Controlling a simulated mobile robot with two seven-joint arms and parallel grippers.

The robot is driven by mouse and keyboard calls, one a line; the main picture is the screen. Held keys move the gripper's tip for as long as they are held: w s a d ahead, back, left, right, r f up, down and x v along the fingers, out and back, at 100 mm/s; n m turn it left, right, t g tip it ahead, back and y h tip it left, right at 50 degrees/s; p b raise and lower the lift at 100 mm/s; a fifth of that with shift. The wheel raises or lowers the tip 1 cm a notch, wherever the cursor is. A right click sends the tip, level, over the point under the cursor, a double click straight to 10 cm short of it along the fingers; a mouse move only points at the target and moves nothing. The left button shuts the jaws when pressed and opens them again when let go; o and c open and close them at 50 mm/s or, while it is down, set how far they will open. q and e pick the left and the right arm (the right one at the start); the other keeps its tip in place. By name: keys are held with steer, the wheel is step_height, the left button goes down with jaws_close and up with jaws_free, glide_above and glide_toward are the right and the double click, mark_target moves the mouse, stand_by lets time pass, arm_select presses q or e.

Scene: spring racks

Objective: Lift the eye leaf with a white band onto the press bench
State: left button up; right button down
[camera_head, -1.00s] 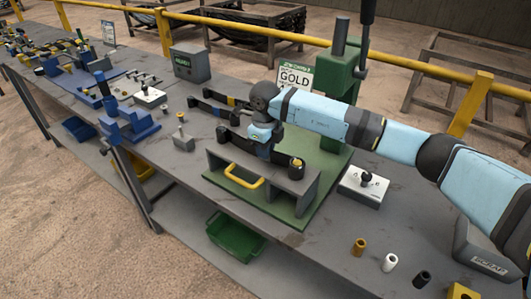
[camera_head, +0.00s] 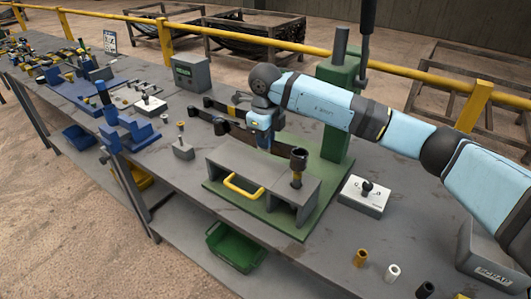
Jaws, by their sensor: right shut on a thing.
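My right gripper (camera_head: 264,140) is shut on a dark leaf, with its fingers pointing down around the leaf's middle. One rounded end of the leaf (camera_head: 221,127) shows left of the gripper. The leaf appears raised above the grey blocks of the press bench (camera_head: 225,161). The gripper hides the leaf's middle, and I see no white band on it. A second dark leaf (camera_head: 212,103) lies behind. My left gripper is not in view.
The green press column (camera_head: 338,110) stands close behind my right arm. A yellow handle (camera_head: 243,187) fronts the press bench. A white block with a black knob (camera_head: 364,195) and several small bushings (camera_head: 392,273) lie to the right. A blue fixture (camera_head: 125,128) stands at left.

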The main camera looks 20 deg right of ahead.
step_height(320, 180, up, 14)
steer(key=shift+b, duration=0.35)
steer(key=shift+f, duration=0.15)
